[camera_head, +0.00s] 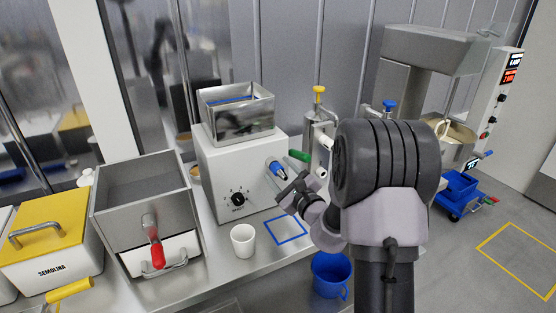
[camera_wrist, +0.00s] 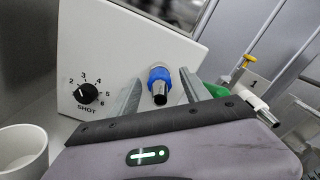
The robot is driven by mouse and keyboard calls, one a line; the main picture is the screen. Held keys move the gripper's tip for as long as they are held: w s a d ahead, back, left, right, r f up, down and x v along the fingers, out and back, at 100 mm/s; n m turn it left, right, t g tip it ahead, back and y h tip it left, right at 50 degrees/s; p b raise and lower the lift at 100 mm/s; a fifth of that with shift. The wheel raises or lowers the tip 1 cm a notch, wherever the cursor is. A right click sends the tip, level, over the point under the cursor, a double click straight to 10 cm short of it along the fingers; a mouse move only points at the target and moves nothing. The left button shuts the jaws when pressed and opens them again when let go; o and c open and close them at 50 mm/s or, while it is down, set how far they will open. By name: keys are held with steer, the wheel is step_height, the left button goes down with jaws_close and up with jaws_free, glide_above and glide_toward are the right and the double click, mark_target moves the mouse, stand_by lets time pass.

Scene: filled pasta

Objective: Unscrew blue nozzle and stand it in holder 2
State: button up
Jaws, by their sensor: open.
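The blue nozzle (camera_head: 262,175) sticks out from the front of the white dosing machine (camera_head: 222,171). In the wrist view it shows as a blue collar (camera_wrist: 159,75) with a metal tube pointing toward me. My gripper (camera_head: 282,179) is open and close in front of the nozzle. In the wrist view the two fingers (camera_wrist: 160,88) stand on either side of it, with gaps visible. I cannot tell how far along the nozzle the fingertips reach. I cannot make out a holder marked 2.
A green part (camera_head: 299,155) lies just right of the gripper. A white cup (camera_head: 243,240) and a blue-outlined square (camera_head: 286,230) are on the bench front. A blue bucket (camera_head: 331,276) is below.

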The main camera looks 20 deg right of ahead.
steer(key=m+p, duration=0.1)
steer(key=r+m+p, duration=0.1)
steer(key=m+p, duration=0.3)
steer(key=m, duration=0.1)
steer(key=shift+r+m+p, duration=0.1)
steer(key=shift+m+p, duration=0.2)
steer(key=shift+p, duration=0.05)
steer(key=m+p, duration=0.1)
steer(key=m, duration=0.1)
steer(key=shift+f+m+p, duration=0.2)
steer(key=shift+m+p, duration=0.1)
steer(key=shift+m, duration=0.1)
steer(key=shift+f+m, duration=0.2)
steer(key=shift+m, duration=0.4)
steer(key=m+p, duration=0.4)
steer(key=shift+r, duration=0.2)
steer(key=shift+f+m+p, duration=0.2)
steer(key=shift+m+p, duration=0.15)
steer(key=shift+m, duration=0.45)
steer(key=m+p, duration=0.2)
steer(key=shift+m, duration=0.4)
steer(key=shift+f, duration=0.3)
